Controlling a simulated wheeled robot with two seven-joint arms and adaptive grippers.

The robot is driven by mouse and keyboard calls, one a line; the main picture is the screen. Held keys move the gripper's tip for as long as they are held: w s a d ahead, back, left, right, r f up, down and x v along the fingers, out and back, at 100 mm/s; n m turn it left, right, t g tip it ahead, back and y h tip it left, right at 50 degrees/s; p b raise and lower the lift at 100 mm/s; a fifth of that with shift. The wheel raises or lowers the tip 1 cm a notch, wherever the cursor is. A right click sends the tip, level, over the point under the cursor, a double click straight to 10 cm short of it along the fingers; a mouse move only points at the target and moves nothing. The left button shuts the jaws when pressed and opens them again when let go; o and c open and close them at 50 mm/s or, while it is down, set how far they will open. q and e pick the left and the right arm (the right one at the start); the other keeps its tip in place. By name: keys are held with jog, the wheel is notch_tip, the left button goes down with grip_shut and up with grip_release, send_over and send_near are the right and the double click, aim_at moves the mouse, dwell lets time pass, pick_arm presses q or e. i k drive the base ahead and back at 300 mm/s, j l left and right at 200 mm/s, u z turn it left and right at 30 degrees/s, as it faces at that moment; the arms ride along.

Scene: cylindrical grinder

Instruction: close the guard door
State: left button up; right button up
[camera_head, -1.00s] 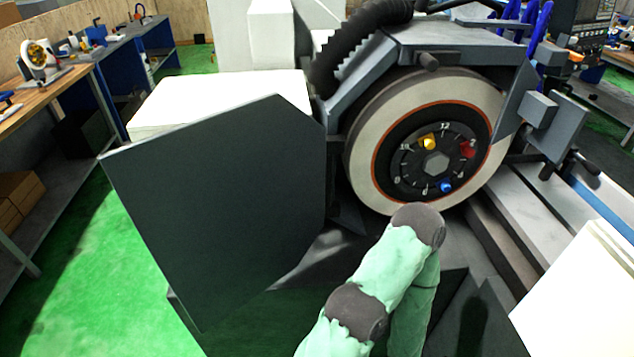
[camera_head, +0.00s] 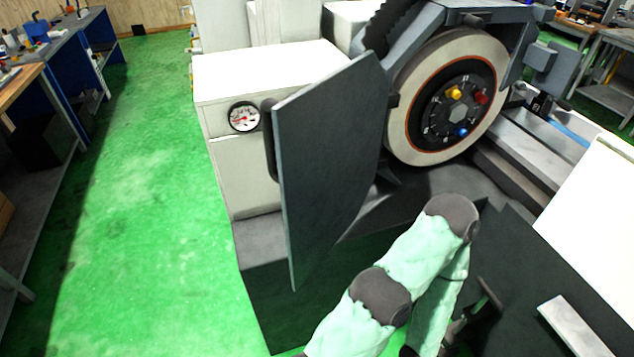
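The guard door (camera_head: 328,165) is a dark grey, angled panel standing upright in front of the grinder's left side. It is swung out from the grinding wheel (camera_head: 447,96), whose face is uncovered. A dark rounded handle (camera_head: 268,140) shows at the door's left edge, on its far side. One of my arms, in a pale green sleeve with dark joints, rises from the bottom middle, bends near the wheel's underside and drops down again, clear of the door's visible face.
A white cabinet (camera_head: 240,180) with a round gauge (camera_head: 243,117) stands behind the door. A workbench (camera_head: 70,50) runs along the far left. Open green floor (camera_head: 150,190) lies left of the machine. A white panel (camera_head: 600,215) fills the right edge.

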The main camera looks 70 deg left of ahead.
aim_at(322, 143)
jog(key=k+z, duration=0.45)
jog(key=k, duration=0.65)
jog(key=k+j+u, duration=0.45)
jog(key=j, duration=0.2)
jog(key=k+j+u, duration=0.2)
jog(key=j, duration=0.15)
jog(key=j+u, duration=0.2)
jog(key=j, duration=0.5)
jog(key=i+j, duration=0.3)
jog(key=k+j+u, duration=0.05)
